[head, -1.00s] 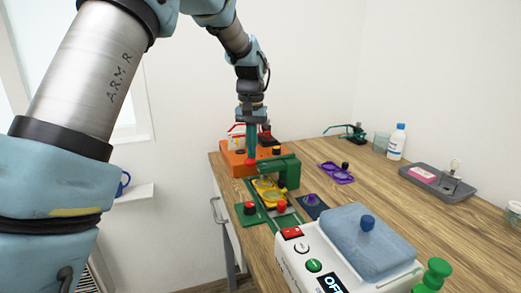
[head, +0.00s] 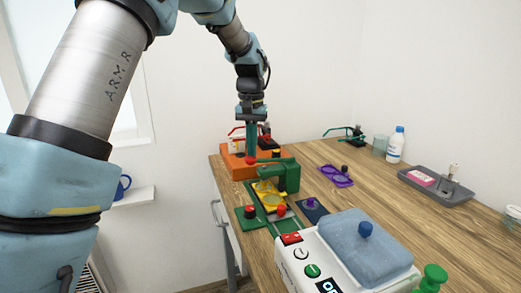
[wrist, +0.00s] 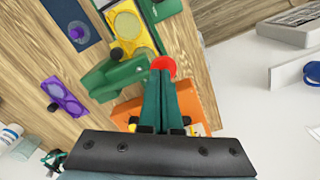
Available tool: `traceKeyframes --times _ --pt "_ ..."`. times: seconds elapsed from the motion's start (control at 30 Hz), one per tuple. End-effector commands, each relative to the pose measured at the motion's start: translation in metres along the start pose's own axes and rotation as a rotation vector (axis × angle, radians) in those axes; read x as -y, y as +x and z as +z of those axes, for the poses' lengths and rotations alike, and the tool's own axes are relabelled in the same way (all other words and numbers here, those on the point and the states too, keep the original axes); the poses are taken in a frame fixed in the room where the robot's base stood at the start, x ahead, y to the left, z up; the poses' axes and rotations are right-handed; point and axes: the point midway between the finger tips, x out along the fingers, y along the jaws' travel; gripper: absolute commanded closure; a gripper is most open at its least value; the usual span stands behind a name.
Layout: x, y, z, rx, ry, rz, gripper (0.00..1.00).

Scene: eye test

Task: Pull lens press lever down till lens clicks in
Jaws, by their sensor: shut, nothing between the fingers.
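My gripper (head: 250,154) points straight down, its teal fingers closed together and empty. Its tips are at a red ball knob (head: 250,160), beside the green press (head: 284,175). In the wrist view the red knob (wrist: 166,66) shows just past the fingertips (wrist: 160,72); I cannot tell whether they touch. The lever's arm is mostly hidden. I cannot tell whether a lens is seated.
An orange box (head: 236,168) stands behind the press. A white machine with a blue-grey lid (head: 365,248) stands in front. Purple glasses (head: 336,176), a bottle (head: 397,146) and a grey tray (head: 420,186) are to the right. Bare wood lies between them.

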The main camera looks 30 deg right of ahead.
Motion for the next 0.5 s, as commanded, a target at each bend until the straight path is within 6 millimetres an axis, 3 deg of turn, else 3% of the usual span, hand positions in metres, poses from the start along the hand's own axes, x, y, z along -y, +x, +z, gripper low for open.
traceKeyframes --times 0.5 --pt "0.000 -0.033 0.000 0.000 0.000 0.000 1.00"
